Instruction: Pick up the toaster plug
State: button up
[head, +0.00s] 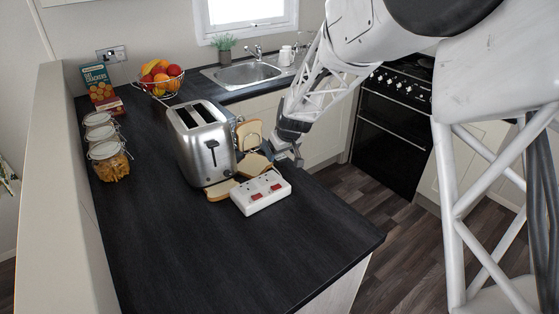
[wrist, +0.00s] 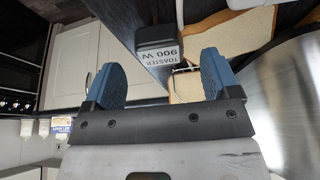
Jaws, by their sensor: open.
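My gripper (wrist: 162,66) is open, with one blue finger on each side of the plug's line and gaps on both sides. I cannot tell how deep the plug lies between the fingers. In the head view, my gripper (head: 290,150) is at the counter's right edge, by the bread and the white socket block. I cannot make out the plug there. The silver toaster (head: 201,143) stands left of my gripper.
Bread slices (head: 249,134) lean and lie between the toaster and my gripper. The white double socket block (head: 261,193) lies in front of them. Jars (head: 108,162), a fruit bowl (head: 160,82) and a cracker box (head: 100,88) stand farther left. The front counter (head: 240,255) is clear.

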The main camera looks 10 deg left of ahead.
aim_at(280, 157)
jog(key=shift+x, duration=1.3)
jog(key=shift+c, duration=0.3)
jog(key=c, duration=1)
jog(key=shift+o, duration=0.2)
jog(key=shift+r, duration=0.15)
notch_tip(280, 157, up, 10)
jog(key=s+a+r, duration=0.1)
jog(key=s+a, duration=0.2)
jog(key=s, duration=0.5)
jog(key=s+a+r+n, duration=0.1)
jog(key=s+a, duration=0.3)
jog(key=s, duration=0.4)
jog(key=shift+s+a, duration=0.25)
jog(key=shift+s, duration=0.05)
